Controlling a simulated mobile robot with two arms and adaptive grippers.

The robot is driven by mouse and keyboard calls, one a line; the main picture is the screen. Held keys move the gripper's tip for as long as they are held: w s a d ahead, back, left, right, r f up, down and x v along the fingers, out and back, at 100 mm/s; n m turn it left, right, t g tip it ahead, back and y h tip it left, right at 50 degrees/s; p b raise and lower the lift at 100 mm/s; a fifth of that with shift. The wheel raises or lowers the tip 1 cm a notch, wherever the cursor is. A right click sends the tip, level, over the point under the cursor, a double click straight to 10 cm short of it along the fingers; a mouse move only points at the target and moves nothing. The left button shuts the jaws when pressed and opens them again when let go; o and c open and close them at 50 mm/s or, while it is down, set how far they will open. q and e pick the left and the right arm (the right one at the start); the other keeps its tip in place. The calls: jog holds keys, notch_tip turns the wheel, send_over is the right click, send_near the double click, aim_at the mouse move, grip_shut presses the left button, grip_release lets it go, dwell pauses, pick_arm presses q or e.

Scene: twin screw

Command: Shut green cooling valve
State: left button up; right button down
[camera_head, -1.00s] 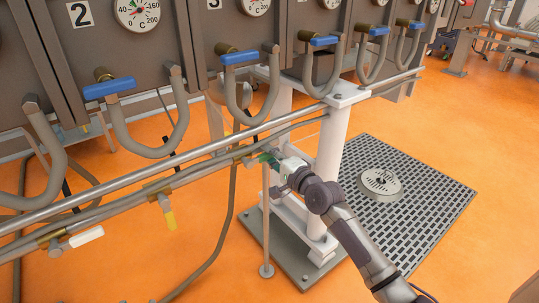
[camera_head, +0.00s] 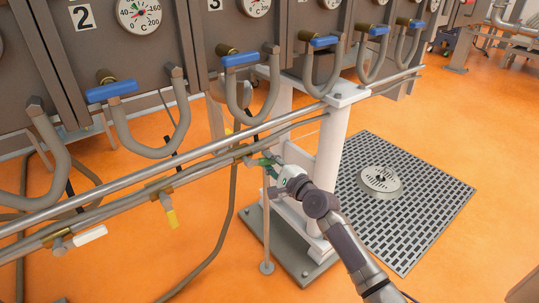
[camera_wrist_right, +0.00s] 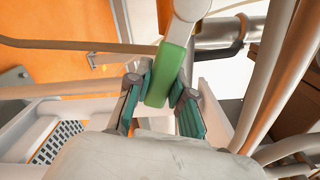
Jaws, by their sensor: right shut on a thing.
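The green valve handle (camera_wrist_right: 165,78) shows large in the right wrist view, hanging from a pale round valve stem (camera_wrist_right: 191,8). My right gripper (camera_wrist_right: 160,104) has its two fingers on either side of the handle's lower end and is shut on it. In the head view the green handle (camera_head: 267,161) is small beside the lower pipes and partly hidden by my right gripper (camera_head: 277,168). The right arm reaches it from the lower right. My left gripper is not in view.
A yellow-handled valve (camera_head: 171,218) and a white-handled valve (camera_head: 90,235) hang from the same pipes at left. Blue-handled valves (camera_head: 110,91) line the panels above. A white post (camera_head: 330,150) stands close behind my right gripper. A floor grate (camera_head: 420,200) lies at right.

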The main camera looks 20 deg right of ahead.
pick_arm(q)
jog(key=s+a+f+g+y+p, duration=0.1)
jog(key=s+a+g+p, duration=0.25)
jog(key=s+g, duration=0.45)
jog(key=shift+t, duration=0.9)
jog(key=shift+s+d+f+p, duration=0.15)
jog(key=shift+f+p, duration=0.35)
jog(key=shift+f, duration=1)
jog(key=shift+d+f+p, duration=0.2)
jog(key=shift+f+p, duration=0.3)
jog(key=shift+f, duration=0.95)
pick_arm(e)
jog(key=s+a+f+m, duration=0.2)
jog(key=a+f+m, duration=0.2)
jog(key=m, duration=0.9)
jog(key=shift+s+a+f+m, duration=0.15)
jog(key=shift+a+f+m, duration=0.2)
jog(key=shift+a, duration=0.7)
jog(key=shift+r, duration=0.1)
jog(key=c, duration=1)
grip_release()
jog(key=v, duration=1.2)
